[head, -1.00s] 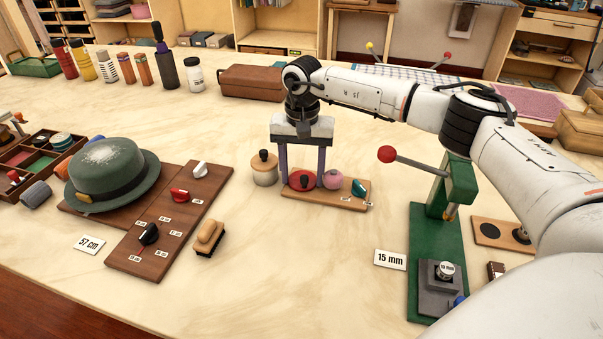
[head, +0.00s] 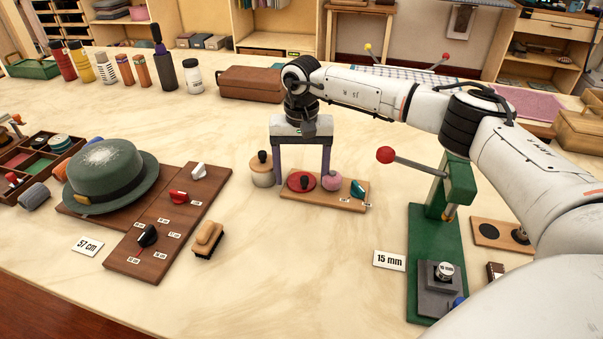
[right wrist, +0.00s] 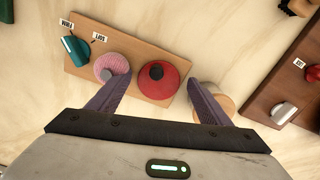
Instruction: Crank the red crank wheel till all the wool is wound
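The red crank wheel (head: 301,181) lies on a small wooden board with a dark knob standing on it; it also shows in the right wrist view (right wrist: 172,88). A pink ball of wool (head: 332,184) sits beside it on the board, also visible in the right wrist view (right wrist: 112,66). My right gripper (head: 302,178) points down over the wheel, fingers spread wide, one on each side of the knob. In the right wrist view the gripper (right wrist: 158,82) has nothing between its fingers touching them. Whether wool remains loose cannot be told. My left gripper is not in view.
The board (head: 345,203) also carries a teal lever (head: 358,188) with small labels. A lidded pot (head: 262,170) stands close to the left finger. A green press (head: 430,240) with a red-knobbed lever stands to the right. A brush (head: 208,238) and green hat (head: 110,178) lie left. The front middle is clear.

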